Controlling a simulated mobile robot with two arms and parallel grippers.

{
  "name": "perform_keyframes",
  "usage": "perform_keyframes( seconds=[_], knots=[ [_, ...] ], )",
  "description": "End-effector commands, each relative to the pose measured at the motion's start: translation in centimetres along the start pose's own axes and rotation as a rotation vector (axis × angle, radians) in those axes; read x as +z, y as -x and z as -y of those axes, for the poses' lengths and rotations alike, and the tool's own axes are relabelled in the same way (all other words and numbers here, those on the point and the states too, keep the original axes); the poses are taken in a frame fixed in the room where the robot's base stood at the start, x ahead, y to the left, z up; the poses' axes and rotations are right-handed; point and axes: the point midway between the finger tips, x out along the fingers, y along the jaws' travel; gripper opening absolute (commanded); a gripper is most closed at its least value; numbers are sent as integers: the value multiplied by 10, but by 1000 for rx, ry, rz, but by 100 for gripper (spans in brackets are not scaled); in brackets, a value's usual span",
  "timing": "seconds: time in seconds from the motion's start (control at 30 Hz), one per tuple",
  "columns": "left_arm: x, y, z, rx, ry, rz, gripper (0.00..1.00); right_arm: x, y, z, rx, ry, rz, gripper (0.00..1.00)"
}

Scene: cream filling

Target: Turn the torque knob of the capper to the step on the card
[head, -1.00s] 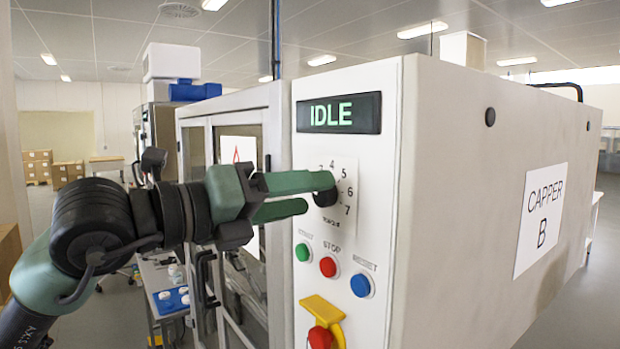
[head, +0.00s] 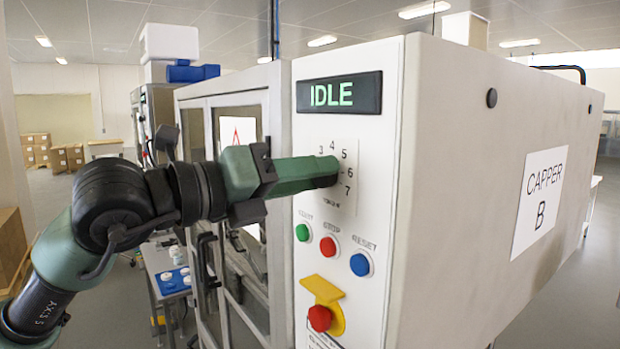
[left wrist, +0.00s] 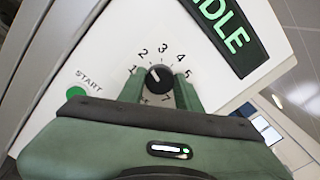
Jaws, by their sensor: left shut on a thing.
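The torque knob (left wrist: 159,78) is black with a white mark, on a white numbered dial (head: 348,203) on the front of capper B. My left gripper (head: 335,170) comes in from the left and is shut on the knob. In the left wrist view its green fingers stand on either side of the knob. The white mark points to the side of 1 and 2; its exact step is hard to tell. In the head view the fingers hide most of the knob and the low numbers. No card with a step is readable. My right gripper is not in view.
An IDLE display (head: 339,93) sits above the dial. Below are green (head: 302,232), red (head: 328,246) and blue (head: 360,264) buttons, and a red knob on a yellow bracket (head: 321,290). Glass doors with handles stand left of the panel, near my arm.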

Motion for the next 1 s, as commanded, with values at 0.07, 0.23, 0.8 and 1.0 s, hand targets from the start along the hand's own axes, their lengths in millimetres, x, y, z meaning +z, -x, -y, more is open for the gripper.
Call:
perform_keyframes(
  seconds=[0.07,0.23,0.8,1.0],
  knots=[
    [-3,0,-2,-1,-32,1,0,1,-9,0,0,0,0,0],
    [-4,0,-3,0,-145,3,0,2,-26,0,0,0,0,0],
    [-3,0,-1,0,-677,3,0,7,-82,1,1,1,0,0],
    [-2,0,0,1,-867,2,0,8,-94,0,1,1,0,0]
  ],
)
